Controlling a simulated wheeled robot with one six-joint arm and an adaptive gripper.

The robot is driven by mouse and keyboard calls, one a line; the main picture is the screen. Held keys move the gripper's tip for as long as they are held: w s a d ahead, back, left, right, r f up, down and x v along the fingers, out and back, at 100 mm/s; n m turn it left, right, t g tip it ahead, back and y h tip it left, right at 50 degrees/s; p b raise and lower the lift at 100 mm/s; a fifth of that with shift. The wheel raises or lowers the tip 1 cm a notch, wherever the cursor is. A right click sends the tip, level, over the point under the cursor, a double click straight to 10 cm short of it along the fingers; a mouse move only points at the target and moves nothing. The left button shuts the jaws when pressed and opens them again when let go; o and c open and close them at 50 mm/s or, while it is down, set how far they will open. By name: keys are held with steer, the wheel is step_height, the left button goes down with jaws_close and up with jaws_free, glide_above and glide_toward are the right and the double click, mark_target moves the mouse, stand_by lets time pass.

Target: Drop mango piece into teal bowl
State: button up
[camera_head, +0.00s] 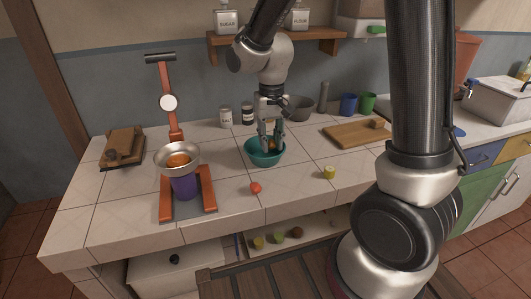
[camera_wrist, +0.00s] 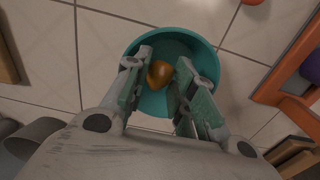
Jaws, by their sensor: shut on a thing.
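The teal bowl (camera_head: 264,157) stands on the tiled counter near its middle. My gripper (camera_head: 271,143) points down over the bowl, with its fingertips at or just inside the rim. In the wrist view the orange-brown mango piece (camera_wrist: 160,73) is between the fingertips of my gripper (camera_wrist: 165,75), with the teal bowl (camera_wrist: 205,50) around and below it. The gripper is shut on the mango piece. How far the piece is above the bowl's floor I cannot tell.
A red tomato-like item (camera_head: 256,188) and a yellow-green piece (camera_head: 329,172) lie in front of the bowl. An orange press stand (camera_head: 208,187) with a metal pan (camera_head: 165,155) is to the left. A cutting board (camera_head: 350,135) is to the right. A grey bowl (camera_head: 299,106) stands behind.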

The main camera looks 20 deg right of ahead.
steer(key=o, duration=0.8)
steer(key=shift+o, duration=0.2)
step_height(320, 180, up, 12)
steer(key=s+d+r+t, duration=0.2)
steer(key=s+d, duration=0.5)
steer(key=s, duration=0.2)
steer(key=s+d+r+t, duration=0.2)
steer(key=s+d, duration=0.6)
steer(key=s, duration=0.2)
steer(key=shift+r, duration=0.2)
